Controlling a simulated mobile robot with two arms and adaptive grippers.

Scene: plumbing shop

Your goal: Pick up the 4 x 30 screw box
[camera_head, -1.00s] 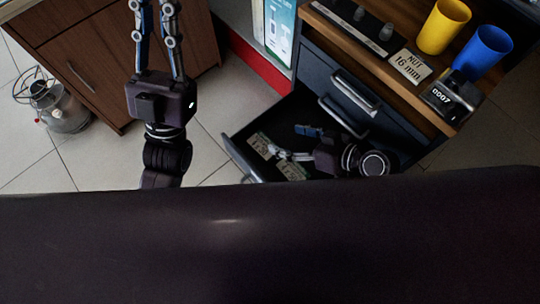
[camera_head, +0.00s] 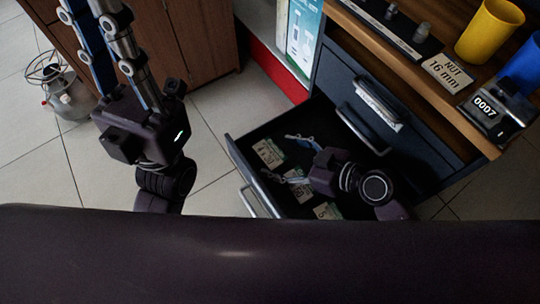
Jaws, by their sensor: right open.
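Several small labelled boxes lie in the open dark drawer (camera_head: 240,163). One box (camera_head: 268,152) is at the left, another (camera_head: 298,190) in the middle and a third (camera_head: 327,211) at the near side. Their labels are too small to read surely, so I cannot tell which is the 4 x 30 screw box. My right gripper (camera_head: 279,157) is in the drawer area, open, its fingers spread toward the left box, with no box visibly held. It partly hides the middle box. My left gripper (camera_head: 90,8) is raised at the upper left, fingers apart and empty, away from the drawer.
A wooden cabinet (camera_head: 205,40) and a metal canister (camera_head: 68,95) stand left. Tiled floor is clear between.

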